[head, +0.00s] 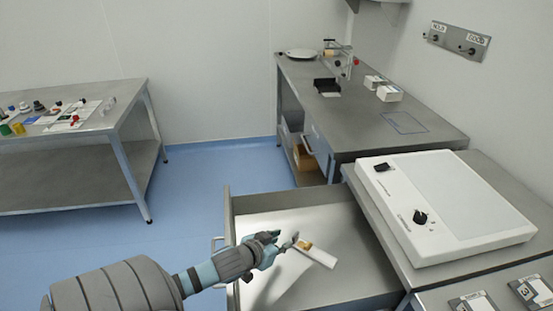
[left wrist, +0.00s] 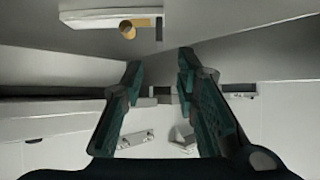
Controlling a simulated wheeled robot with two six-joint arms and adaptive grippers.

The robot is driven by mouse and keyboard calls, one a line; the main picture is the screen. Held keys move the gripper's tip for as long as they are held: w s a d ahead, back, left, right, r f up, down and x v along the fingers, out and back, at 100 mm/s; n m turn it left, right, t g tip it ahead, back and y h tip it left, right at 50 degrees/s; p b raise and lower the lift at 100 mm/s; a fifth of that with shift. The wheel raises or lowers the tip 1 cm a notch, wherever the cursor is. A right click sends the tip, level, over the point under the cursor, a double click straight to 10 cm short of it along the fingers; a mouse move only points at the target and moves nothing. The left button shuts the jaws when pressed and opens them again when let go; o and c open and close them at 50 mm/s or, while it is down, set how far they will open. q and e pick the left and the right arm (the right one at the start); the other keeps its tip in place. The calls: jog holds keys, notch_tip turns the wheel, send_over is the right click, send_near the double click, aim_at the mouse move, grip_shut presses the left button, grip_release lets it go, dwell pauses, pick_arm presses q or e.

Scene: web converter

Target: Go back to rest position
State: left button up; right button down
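My left gripper (head: 283,243) reaches in from the left over an open drawer (head: 235,208) in the head view. In the left wrist view its two fingers (left wrist: 160,65) stand apart with nothing between them. A white flat item with an orange-brown patch (head: 318,255) lies in the drawer just beyond the fingertips. It also shows at the top of the left wrist view (left wrist: 95,18), apart from the fingers. My right gripper is in neither view.
A white device with a black knob (head: 445,210) sits on the right counter. A steel bench (head: 420,140) with small boxes stands behind. A table (head: 75,135) with small items stands at the left. Blue floor (head: 190,190) is clear between them.

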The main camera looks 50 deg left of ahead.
pick_arm(q)
jog(key=shift+v, duration=0.8)
jog(key=shift+r, duration=0.1)
